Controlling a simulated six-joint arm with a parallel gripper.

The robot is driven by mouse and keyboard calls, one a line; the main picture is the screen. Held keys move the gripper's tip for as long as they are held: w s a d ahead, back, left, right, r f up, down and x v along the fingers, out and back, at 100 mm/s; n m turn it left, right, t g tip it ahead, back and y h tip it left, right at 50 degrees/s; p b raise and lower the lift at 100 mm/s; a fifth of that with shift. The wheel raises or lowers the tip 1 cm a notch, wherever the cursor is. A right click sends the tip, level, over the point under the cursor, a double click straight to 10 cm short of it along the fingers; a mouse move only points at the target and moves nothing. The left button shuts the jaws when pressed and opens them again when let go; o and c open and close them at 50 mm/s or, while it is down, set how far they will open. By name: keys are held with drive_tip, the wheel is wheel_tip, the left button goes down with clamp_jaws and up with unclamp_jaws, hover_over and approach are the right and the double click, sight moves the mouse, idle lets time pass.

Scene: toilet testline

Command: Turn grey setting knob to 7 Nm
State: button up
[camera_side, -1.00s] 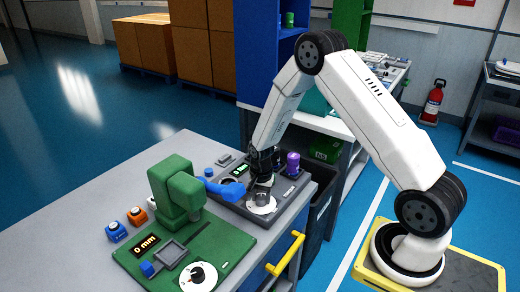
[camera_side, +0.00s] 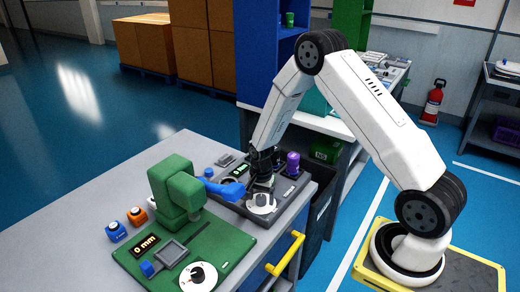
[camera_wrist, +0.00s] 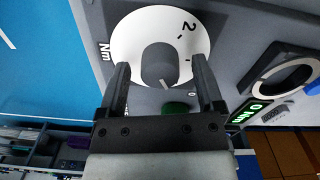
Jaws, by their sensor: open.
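The grey setting knob (camera_wrist: 159,64) stands on a white round dial (camera_wrist: 130,30) marked with a 2 and Nm beside it. In the wrist view my gripper (camera_wrist: 158,72) is open, with one finger on each side of the knob's near part. I cannot tell whether the fingers touch it. A pale pointer line on the knob points toward the gripper's base. In the side view my gripper (camera_side: 261,184) is low over the dark grey tester, by the white dial (camera_side: 262,204). A small display (camera_wrist: 249,115) reads 0 Nm.
A green station (camera_side: 190,240) with a 0 mm display and its own white dial stands nearer the camera. A blue lever (camera_side: 226,187) lies just left of my gripper, and a purple part (camera_side: 293,162) stands behind it. A dark ring (camera_wrist: 283,78) sits beside the dial.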

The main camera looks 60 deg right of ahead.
sight(261, 199)
drive_tip(key=shift+r, duration=0.1)
drive_tip(key=shift+r, duration=3.85)
drive_tip(key=shift+s+a+r+n, duration=0.2)
drive_tip(key=shift+a+r+n, duration=0.15)
drive_tip(key=shift+n, duration=0.05)
drive_tip(key=s+a+r+n+t, duration=0.2)
drive_tip(key=s+a+r+n, duration=0.6)
drive_tip(key=s+n, duration=0.5)
drive_tip(key=a+n, duration=0.1)
drive_tip(key=a, duration=0.1)
drive_tip(key=shift+a+t, duration=0.3)
drive_tip(key=shift+a, duration=0.1)
